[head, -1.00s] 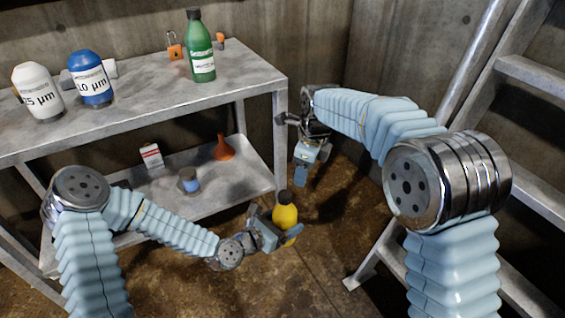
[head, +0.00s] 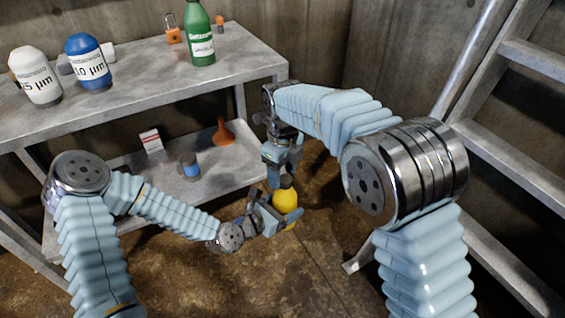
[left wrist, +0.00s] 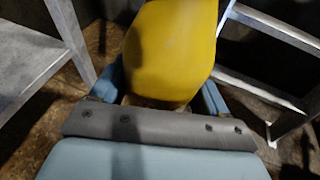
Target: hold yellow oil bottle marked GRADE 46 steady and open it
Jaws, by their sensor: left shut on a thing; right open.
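The yellow oil bottle (head: 285,200) is held in the air in front of the shelf; its dark cap (head: 287,180) is on top, partly hidden by my right gripper. My left gripper (head: 280,220) is shut around the bottle's body. In the left wrist view the yellow body (left wrist: 172,45) fills the middle between the fingers, and no marking or cap shows there. My right gripper (head: 284,165) points down just above the bottle, open, with its fingers close to the cap. Whether they touch the cap I cannot tell.
The metal shelf (head: 135,85) carries a green bottle (head: 200,40), a blue container (head: 88,65), a white container (head: 35,75) and an orange padlock (head: 172,30). Its lower board holds an orange funnel (head: 223,135), a small jar (head: 188,165) and a white box (head: 151,140). A metal ladder (head: 510,130) stands at right.

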